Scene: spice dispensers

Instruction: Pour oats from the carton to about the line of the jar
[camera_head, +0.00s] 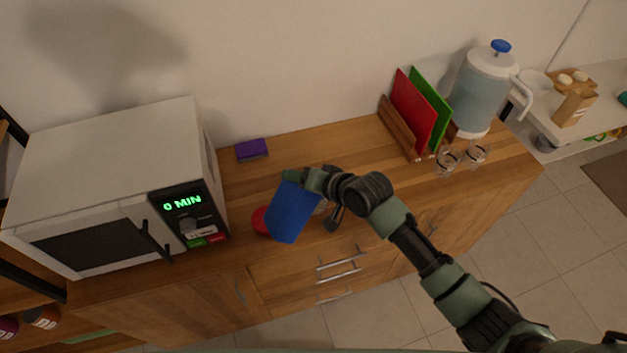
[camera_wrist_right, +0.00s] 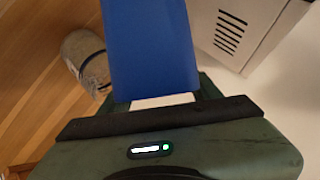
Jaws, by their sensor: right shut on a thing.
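My right gripper (camera_head: 305,178) is shut on the blue carton (camera_head: 291,214) above the wooden counter. The carton leans in the head view, and its blue side (camera_wrist_right: 152,45) fills the top middle of the right wrist view. A rounded jar (camera_wrist_right: 84,55) with a dark line around it stands on the wood left of the carton in the wrist view. In the head view the jar is mostly hidden behind the carton and gripper. I cannot tell the level in the jar or whether oats are flowing. My left gripper is out of view.
A red round thing (camera_head: 261,221) shows beside the carton. A white microwave (camera_head: 110,190) stands at left, with a purple block (camera_head: 252,150) behind. Red and green boards (camera_head: 414,112), a water jug (camera_head: 484,95) and glasses (camera_head: 447,161) stand at right.

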